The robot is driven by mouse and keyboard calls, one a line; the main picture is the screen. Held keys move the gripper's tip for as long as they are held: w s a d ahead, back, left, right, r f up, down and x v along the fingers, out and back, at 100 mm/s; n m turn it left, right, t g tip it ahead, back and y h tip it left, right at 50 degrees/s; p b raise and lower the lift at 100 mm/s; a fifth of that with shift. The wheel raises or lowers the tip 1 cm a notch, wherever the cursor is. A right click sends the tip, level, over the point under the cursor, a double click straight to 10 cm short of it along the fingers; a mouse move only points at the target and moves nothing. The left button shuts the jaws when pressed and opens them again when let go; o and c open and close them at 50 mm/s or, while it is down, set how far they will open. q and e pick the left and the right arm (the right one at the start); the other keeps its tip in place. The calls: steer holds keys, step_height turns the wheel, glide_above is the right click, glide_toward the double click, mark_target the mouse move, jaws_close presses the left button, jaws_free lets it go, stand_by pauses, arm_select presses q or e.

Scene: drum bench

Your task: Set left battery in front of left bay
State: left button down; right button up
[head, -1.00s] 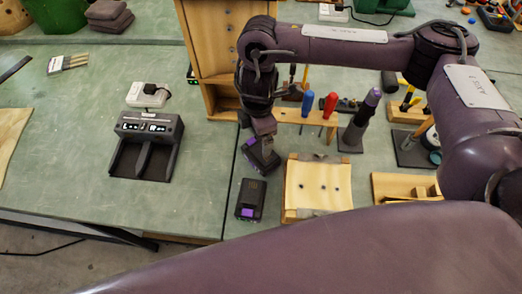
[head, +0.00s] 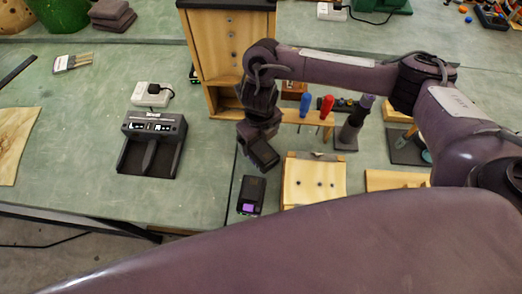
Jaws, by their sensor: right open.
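The charger (head: 153,125) stands on the left bench, with two bays marked L and R and a divider between them; both bays look empty. A black battery with a purple patch (head: 251,195) stands near the bench's front edge, right of the charger and apart from it. My right gripper (head: 260,144) is open and points down just behind this battery. A dark block shows at its fingertips; I cannot tell whether it is a second battery or part of the gripper. The left gripper is out of view.
A wooden block (head: 315,183) sits right of the battery. Behind it a wooden rack holds a blue-handled tool (head: 305,105) and a red-handled tool (head: 326,106). A white socket box (head: 152,94) is behind the charger. The bench between charger and battery is clear.

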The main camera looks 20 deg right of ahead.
mark_target(261, 148)
step_height(261, 148, down, 3)
steer(key=shift+r+b, duration=0.1)
steer(key=shift+b, duration=0.25)
steer(key=f, duration=0.3)
steer(key=f+b, duration=0.1)
steer(key=f, duration=0.1)
steer(key=shift+w+d, duration=0.2)
steer(key=shift+d, duration=0.05)
steer(key=shift+r, duration=0.1)
steer(key=c, duration=1.5)
step_height(261, 148, up, 10)
steer(key=p, duration=0.3)
steer(key=shift+w+f+p, duration=0.15)
steer(key=shift+f+p, duration=0.1)
steer(key=shift+p, duration=0.05)
steer(key=shift+r, duration=5.2)
steer(key=d+n+b, duration=0.2)
steer(key=n+b, duration=0.1)
steer(key=n, duration=0.7)
steer(key=w+d+f+n+b, duration=0.1)
steer(key=n+b, duration=0.3)
steer(key=n, duration=0.7)
steer(key=w+d+n+b, duration=0.1)
steer(key=d+n+b, duration=0.2)
steer(key=n, duration=0.7)
steer(key=shift+w+d+f+n+b, duration=0.15)
steer(key=shift+d+f+n+b, duration=0.15)
steer(key=shift+b, duration=0.1)
